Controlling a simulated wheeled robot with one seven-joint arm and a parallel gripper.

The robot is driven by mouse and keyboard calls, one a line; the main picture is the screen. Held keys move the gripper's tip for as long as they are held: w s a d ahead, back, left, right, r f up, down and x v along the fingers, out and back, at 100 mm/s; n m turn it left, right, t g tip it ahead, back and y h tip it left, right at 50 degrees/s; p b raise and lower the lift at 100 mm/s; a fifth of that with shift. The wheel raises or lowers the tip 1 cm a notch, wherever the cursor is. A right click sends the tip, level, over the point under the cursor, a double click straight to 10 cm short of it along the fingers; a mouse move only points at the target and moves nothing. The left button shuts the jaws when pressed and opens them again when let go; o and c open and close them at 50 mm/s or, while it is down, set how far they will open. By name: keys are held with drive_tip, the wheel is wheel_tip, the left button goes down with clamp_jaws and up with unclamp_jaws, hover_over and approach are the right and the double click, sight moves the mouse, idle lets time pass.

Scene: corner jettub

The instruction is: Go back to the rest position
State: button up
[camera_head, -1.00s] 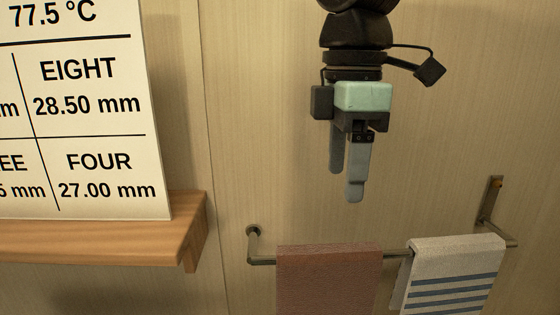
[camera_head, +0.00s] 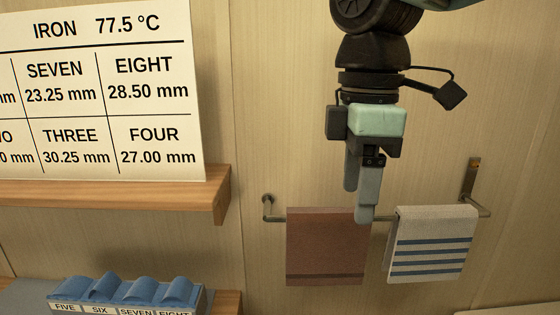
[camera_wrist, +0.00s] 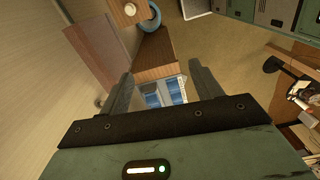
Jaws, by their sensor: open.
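My gripper (camera_head: 357,198) hangs fingers down in the upper right of the head view, in front of the wall and the towel rail. Its fingers are apart with nothing between them. In the wrist view my gripper (camera_wrist: 160,85) shows two separated grey fingers, with the space between them empty. One fingertip overlaps the brown towel's upper right corner in the head view; I cannot tell the distance between them.
A printed sign (camera_head: 105,95) stands on a wooden shelf (camera_head: 120,193) at left. Below is a blue holder (camera_head: 130,290) with labelled slots. A brown towel (camera_head: 322,250) and a striped towel (camera_head: 432,225) hang on a metal rail (camera_head: 267,212). Bare wall lies between shelf and gripper.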

drive_tip(key=s+d+f+m+b, duration=0.1)
drive_tip(key=s+f+m, duration=0.3)
drive_tip(key=f, duration=0.6)
drive_tip(key=s+d+f+m+b, duration=0.1)
drive_tip(key=s+d+f+m, duration=0.2)
drive_tip(key=s+f, duration=0.6)
drive_tip(key=shift+d+f+m, duration=0.25)
drive_tip(key=shift+f+m, duration=0.55)
drive_tip(key=shift+m, duration=0.4)
drive_tip(key=shift+s, duration=0.1)
